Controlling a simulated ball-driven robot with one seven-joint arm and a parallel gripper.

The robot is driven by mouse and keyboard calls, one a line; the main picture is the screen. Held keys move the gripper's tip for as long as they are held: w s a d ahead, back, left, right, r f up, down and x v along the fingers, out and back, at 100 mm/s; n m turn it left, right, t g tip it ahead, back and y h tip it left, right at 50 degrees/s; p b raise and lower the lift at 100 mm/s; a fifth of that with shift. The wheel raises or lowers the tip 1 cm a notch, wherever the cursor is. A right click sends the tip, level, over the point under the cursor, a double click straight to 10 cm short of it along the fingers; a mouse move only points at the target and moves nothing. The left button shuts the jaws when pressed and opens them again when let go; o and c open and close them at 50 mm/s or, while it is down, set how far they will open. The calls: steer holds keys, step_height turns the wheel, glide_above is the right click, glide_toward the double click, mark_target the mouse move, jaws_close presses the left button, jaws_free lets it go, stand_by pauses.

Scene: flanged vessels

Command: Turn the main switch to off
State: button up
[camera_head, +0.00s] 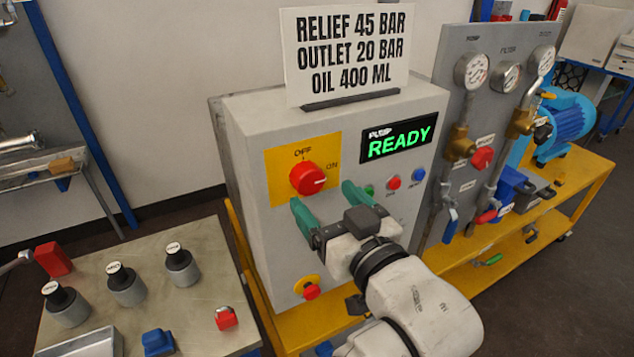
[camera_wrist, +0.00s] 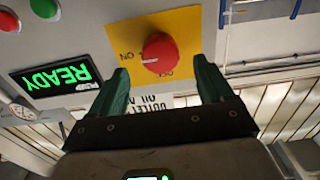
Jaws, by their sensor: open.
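The main switch (camera_head: 308,179) is a round red knob on a yellow plate (camera_head: 275,165) on the grey cabinet's front. OFF is printed above it and ON to its right. Its white mark points right, toward ON. The knob also shows in the wrist view (camera_wrist: 159,53), upside down, with the mark toward ON. My gripper (camera_head: 325,200) is open and empty, its green fingers in front of the cabinet, just below and right of the knob in the head view. In the wrist view, the fingers (camera_wrist: 161,72) frame the knob from either side. I cannot tell any contact.
A green READY display (camera_head: 400,137), red button (camera_head: 393,182) and blue button (camera_head: 418,174) lie right of the switch. A red emergency button (camera_head: 311,291) is below. A sign (camera_head: 348,45) stands on top. A gauge panel (camera_head: 490,120) stands right, a bench (camera_head: 205,240) left.

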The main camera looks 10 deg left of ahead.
mark_target(312, 184)
steer(key=shift+p+x, duration=0.3)
steer(key=shift+x, duration=1.65)
steer(key=shift+c, duration=0.2)
steer(key=c, duration=1)
